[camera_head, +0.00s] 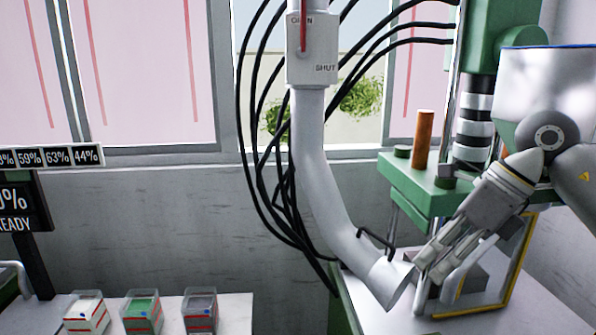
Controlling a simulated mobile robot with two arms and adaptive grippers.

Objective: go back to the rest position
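My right gripper (428,275) comes in from the right and points down and left. Its fingers are beside the open lower end of a grey extraction pipe (325,190), in front of the green machine (425,188). I see no object between the fingers, but the angle does not show whether they are apart or closed. A dark handle (376,242) on the pipe is just left of the fingers, and they look apart from it. My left gripper is not in view.
The pipe carries a valve box (312,50) marked OPEN and SHUT, with a red lever. Black cables hang behind it. A yellow-edged frame (507,285) stands close to my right gripper. Three small bins (143,314) stand on a white table at lower left, near a display (22,205).

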